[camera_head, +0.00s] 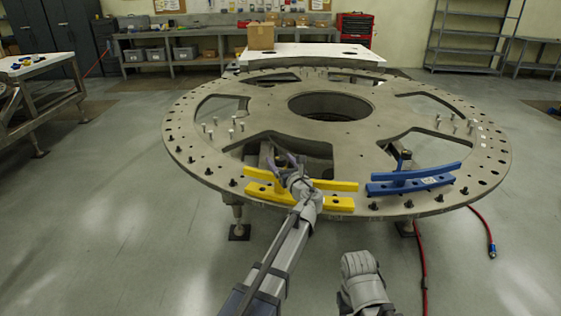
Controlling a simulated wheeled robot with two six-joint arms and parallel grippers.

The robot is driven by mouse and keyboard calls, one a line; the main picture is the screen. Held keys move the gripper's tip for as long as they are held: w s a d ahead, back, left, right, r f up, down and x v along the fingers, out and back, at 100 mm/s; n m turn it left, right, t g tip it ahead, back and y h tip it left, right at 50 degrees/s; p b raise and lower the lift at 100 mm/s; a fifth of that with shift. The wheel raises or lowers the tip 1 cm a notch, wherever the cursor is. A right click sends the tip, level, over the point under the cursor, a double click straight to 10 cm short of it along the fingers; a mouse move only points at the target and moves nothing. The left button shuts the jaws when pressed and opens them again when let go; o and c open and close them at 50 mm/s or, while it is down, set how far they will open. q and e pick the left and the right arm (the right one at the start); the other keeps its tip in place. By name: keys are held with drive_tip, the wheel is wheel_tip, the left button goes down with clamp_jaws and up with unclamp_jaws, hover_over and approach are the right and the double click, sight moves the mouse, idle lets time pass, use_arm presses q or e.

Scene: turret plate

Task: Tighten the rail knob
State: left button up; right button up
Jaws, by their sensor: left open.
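A yellow rail (338,185) lies at the front of the round metal turret plate (345,152). A blue rail (425,174) lies to its right, with a dark knob or post (404,155) behind its middle. My left gripper (286,163) is over the middle of the yellow rail, with its fingers apart. It covers that part of the rail, and any knob there is hidden. I cannot tell whether the fingers touch anything. My right arm (358,268) is low in front of the plate, apart from both rails; its fingers cannot be made out.
The plate has a large centre hole, cut-out openings, and several black bolts and upright pins around it. A red hose (423,268) lies on the floor at right. A cardboard box (261,36) stands beyond the plate. The floor at left front is clear.

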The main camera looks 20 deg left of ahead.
use_arm(q)
drive_tip(key=shift+c, duration=0.4)
drive_tip(key=shift+a, duration=0.1)
clamp_jaws()
